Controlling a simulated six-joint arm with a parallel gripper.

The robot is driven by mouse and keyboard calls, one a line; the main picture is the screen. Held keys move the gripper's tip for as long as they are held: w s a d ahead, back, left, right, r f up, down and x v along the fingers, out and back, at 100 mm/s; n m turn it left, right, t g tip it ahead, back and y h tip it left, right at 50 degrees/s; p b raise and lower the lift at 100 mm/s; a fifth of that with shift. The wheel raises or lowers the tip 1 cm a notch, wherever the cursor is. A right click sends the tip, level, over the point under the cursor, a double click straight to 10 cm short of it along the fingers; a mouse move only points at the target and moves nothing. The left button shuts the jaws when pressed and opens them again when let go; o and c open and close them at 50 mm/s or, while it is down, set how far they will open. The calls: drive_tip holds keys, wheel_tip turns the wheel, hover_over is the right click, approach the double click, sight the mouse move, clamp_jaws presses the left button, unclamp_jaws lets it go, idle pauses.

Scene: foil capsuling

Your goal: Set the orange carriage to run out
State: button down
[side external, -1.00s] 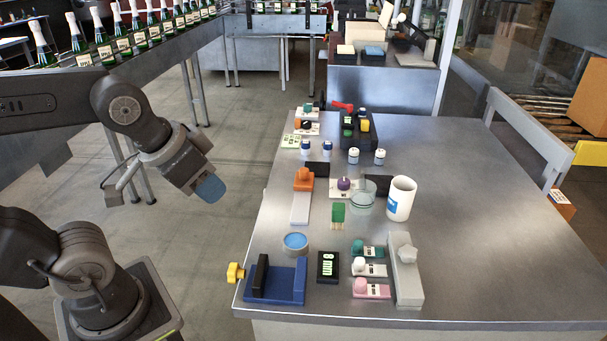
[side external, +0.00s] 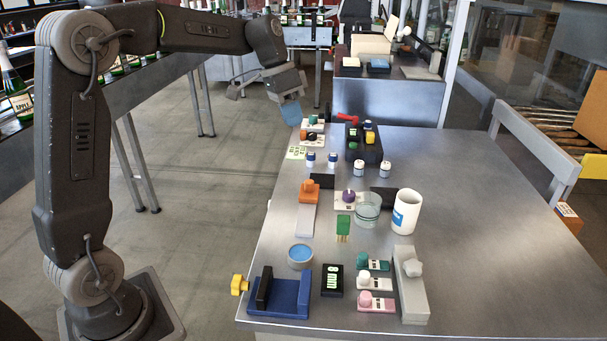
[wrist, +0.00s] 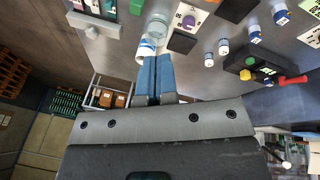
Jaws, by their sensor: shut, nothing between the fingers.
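The orange carriage (side external: 309,191) sits at the far end of a pale flat rail (side external: 304,222) on the left part of the metal table. Its small raised knob is on top. My gripper (side external: 291,113) is in the air near the table's far left corner, well beyond the carriage. Its blue fingers (wrist: 155,78) are shut with nothing between them. I cannot make out the carriage in the wrist view.
A purple-knob plate (side external: 346,198), glass dish (side external: 367,209) and white mug (side external: 405,212) stand right of the carriage. The table's right side is clear.

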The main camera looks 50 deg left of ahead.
drive_tip(key=m+h, duration=0.2)
hover_over(303, 184)
drive_tip(key=s+a, duration=0.1)
drive_tip(key=a, duration=0.1)
wheel_tip(303, 184, down, 6)
drive_tip(key=w+a+f+m+h, duration=0.1)
drive_tip(key=w+a+f+h, duration=0.1)
drive_tip(key=a+f, duration=0.5)
drive_tip(key=shift+w+a+f+m, duration=0.15)
drive_tip(key=shift+w+a+m, duration=0.1)
drive_tip(key=shift+m, duration=0.15)
drive_tip(key=shift+g, duration=0.3)
drive_tip(key=x, duration=1)
drive_tip(key=shift+s+d, duration=0.5)
drive_tip(key=shift+d, duration=0.4)
drive_tip(key=shift+s+d, duration=0.55)
drive_tip(key=shift+d, duration=0.35)
